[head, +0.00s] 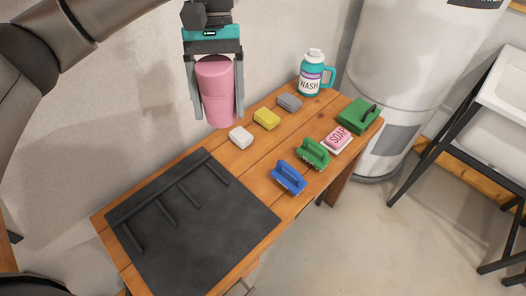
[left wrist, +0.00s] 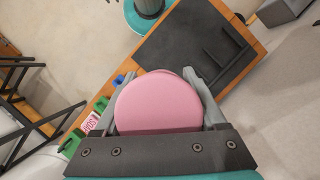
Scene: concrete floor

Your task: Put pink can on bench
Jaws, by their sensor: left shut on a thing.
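The pink can (head: 217,92) is upright between the fingers of my left gripper (head: 216,110), which is shut on it. In the head view it hangs near the back edge of the wooden bench (head: 257,156); I cannot tell exactly how high its base is above the top. The left wrist view shows the can's round pink end (left wrist: 157,103) between the two grey fingers, hiding part of the bench behind it. My right gripper is not in view.
A black mat (head: 200,225) with raised bars covers the bench's near end. A white block (head: 240,137), yellow sponge (head: 266,118), grey block (head: 289,102), blue brush (head: 289,177), green brush (head: 313,154), soap (head: 338,140), green box (head: 358,114) and wash jug (head: 312,78) occupy the rest. Bare wood shows between them.

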